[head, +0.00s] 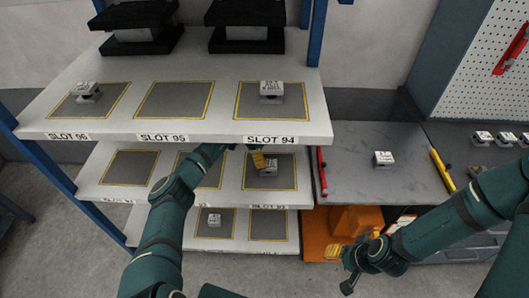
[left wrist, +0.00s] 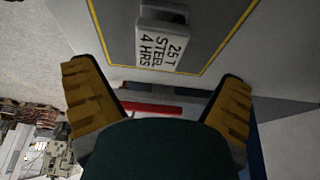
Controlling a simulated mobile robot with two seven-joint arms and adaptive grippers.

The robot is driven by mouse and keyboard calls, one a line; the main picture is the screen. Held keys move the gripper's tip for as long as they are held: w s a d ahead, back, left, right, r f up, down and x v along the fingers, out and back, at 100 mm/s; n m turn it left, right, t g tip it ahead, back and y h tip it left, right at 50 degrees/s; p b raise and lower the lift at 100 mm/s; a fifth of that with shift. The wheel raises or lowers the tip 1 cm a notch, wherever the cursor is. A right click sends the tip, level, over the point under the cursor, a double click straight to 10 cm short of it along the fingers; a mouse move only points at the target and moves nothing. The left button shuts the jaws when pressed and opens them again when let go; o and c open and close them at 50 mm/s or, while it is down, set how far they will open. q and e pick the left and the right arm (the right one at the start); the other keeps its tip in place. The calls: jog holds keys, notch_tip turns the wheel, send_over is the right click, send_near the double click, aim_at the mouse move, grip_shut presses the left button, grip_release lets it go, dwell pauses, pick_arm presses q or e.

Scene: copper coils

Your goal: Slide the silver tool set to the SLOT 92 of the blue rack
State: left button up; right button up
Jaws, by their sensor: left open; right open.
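The blue rack (head: 315,40) has labelled slots with yellow outlines. The top shelf reads SLOT 96, SLOT 95 and SLOT 94; lower labels are too small to read surely. A small silver block with a white label (head: 268,170) sits in the right slot of the middle shelf. My left gripper (head: 259,160) is at this block, partly hidden by the top shelf. In the left wrist view the block (left wrist: 165,38) lies ahead of the open yellow fingers, with no contact visible. My right gripper (head: 344,267) is open and empty, low before the bench. Which block is the tool set is unclear.
Similar blocks stand on the top shelf (head: 87,90), (head: 270,90), the lower shelf (head: 214,220) and the grey bench (head: 382,158). Black equipment (head: 247,30) stands above. The top shelf edge overhangs my left arm. An orange object (head: 355,222) is under the bench.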

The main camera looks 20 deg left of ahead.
aim_at(268, 163)
pick_arm(q)
jog(key=shift+s, duration=0.1)
jog(key=shift+x, duration=3.75)
jog(key=c, duration=1.4)
